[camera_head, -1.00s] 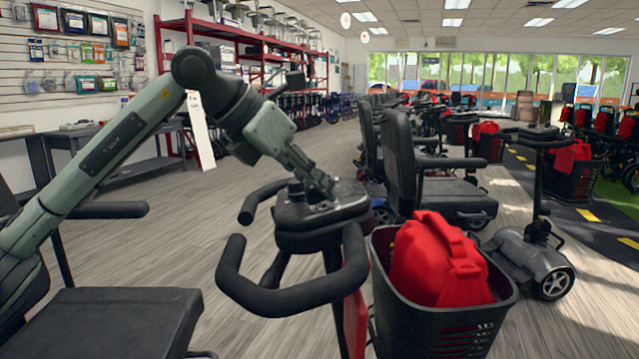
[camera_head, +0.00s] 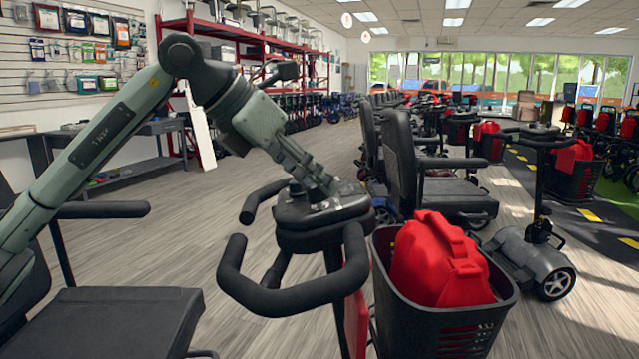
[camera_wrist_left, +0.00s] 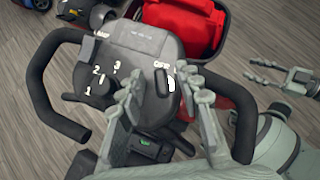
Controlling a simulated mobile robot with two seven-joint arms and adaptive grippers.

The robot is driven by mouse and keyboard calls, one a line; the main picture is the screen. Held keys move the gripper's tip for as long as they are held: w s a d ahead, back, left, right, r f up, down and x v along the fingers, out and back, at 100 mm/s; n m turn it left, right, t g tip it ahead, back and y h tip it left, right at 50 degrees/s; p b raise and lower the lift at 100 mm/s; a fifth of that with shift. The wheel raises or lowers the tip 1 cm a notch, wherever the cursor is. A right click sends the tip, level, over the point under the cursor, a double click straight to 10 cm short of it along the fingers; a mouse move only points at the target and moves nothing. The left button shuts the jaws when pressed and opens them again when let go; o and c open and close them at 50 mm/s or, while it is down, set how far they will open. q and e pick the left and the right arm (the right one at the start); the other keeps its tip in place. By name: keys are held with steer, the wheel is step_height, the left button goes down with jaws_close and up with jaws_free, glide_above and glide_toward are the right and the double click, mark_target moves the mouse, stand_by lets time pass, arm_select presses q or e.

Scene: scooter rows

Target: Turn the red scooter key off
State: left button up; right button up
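The scooter's dark console (camera_head: 300,215), with its looped black handlebar, stands in the middle of the head view, and red shows on its column below. My left gripper (camera_head: 328,185) reaches down onto the console's top from the left. In the left wrist view, the left gripper (camera_wrist_left: 158,82) is open, with its two fingers apart over the console (camera_wrist_left: 145,48). A small dark upright piece, which looks like the key (camera_wrist_left: 162,84), stands between the fingertips beside white lettering. I cannot tell whether either finger touches it. My right gripper (camera_wrist_left: 298,80) shows at the right edge, fingers apart.
A black basket (camera_head: 450,330) with a red bag (camera_head: 437,262) sits right of the console. A black seat (camera_head: 120,320) is at the lower left. More scooters stand behind and right. A numbered dial (camera_wrist_left: 103,85) is on the console's left side. Open floor lies left.

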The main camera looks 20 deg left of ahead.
arm_select(q)
steer(key=v, duration=1)
steer(key=shift+s, duration=0.1)
